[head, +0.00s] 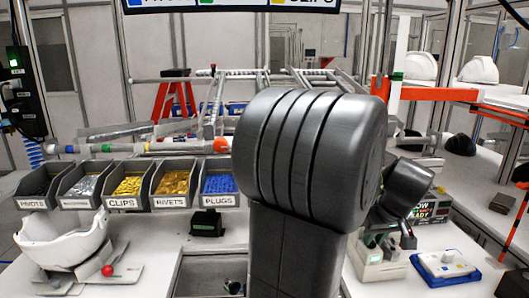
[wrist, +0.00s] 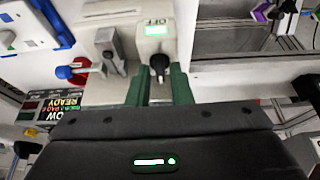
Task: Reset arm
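My arm fills the middle of the head view, and my gripper does not show clearly there. In the wrist view my gripper (wrist: 163,75) has two green fingers standing apart with a gap between them, so it is open. A black knob on a pale bench device (wrist: 153,14) shows in line with this gap. I cannot tell whether the fingers touch it. The gap otherwise looks empty. The pale device, with a small green screen, also shows in the head view (head: 383,271), right of my arm.
A white helmet shell (head: 62,243) sits on a stand at left. Several labelled bins (head: 124,202) line the bench behind it. A blue-and-white device (head: 445,265) lies at right, near a lettered sign (head: 432,210). White helmets (head: 479,70) stand on the right shelf.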

